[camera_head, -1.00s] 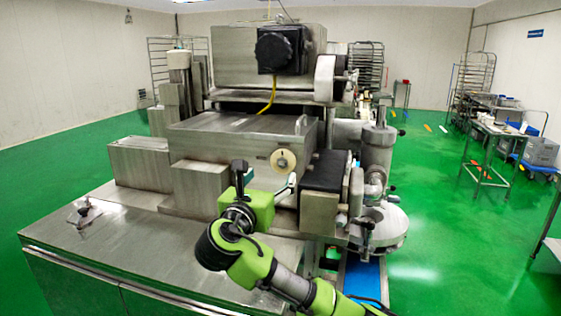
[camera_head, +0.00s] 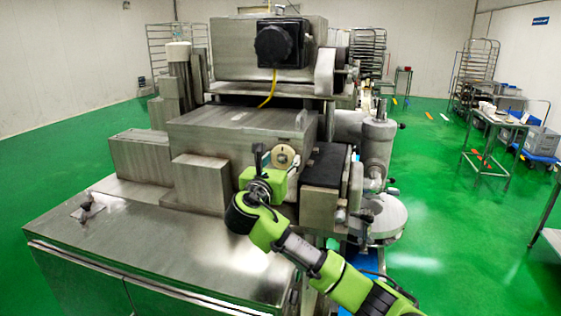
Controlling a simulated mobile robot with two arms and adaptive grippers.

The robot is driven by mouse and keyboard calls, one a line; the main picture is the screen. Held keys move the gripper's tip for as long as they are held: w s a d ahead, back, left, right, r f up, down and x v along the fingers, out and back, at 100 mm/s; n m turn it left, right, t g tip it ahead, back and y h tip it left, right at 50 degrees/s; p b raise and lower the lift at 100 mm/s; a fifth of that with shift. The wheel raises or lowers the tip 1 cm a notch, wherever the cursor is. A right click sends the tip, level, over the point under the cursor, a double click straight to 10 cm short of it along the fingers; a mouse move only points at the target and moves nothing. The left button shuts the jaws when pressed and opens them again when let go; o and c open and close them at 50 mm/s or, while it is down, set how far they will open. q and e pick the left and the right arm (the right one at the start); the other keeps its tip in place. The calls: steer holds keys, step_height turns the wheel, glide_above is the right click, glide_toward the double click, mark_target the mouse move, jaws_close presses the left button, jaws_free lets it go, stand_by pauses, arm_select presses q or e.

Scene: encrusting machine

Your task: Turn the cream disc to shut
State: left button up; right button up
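The cream disc (camera_head: 284,156) is a round knob on the front face of the steel encrusting machine (camera_head: 240,130), below its flat top. My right gripper (camera_head: 278,158) is right in front of the disc, its dark fingers around the disc's left and right sides in this view. The green wrist and the gripper body hide the lower part of the disc. I cannot tell whether the fingers touch the disc or how far they are closed. My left gripper is not in view.
A black box-shaped part (camera_head: 325,166) of the machine stands close to the right of the disc. A steel worktop (camera_head: 150,250) extends in front. A black round knob (camera_head: 275,43) is higher up. The green floor (camera_head: 440,200) to the right is open.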

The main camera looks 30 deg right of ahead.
steer(key=shift+c, duration=0.7)
steer(key=m, duration=0.4)
steer(key=shift+m+b, duration=0.3)
steer(key=shift+b, duration=0.1)
steer(key=m+b, duration=0.2)
steer(key=m, duration=0.3)
steer(key=shift+f+m, duration=0.1)
steer(key=shift+m, duration=0.2)
steer(key=m+b, duration=0.2)
steer(key=m, duration=0.2)
steer(key=shift+m+b, duration=1.1)
steer(key=shift+m, duration=0.7)
steer(key=o, duration=1.1)
steer(key=shift+c, duration=0.2)
steer(key=shift+o, duration=0.3)
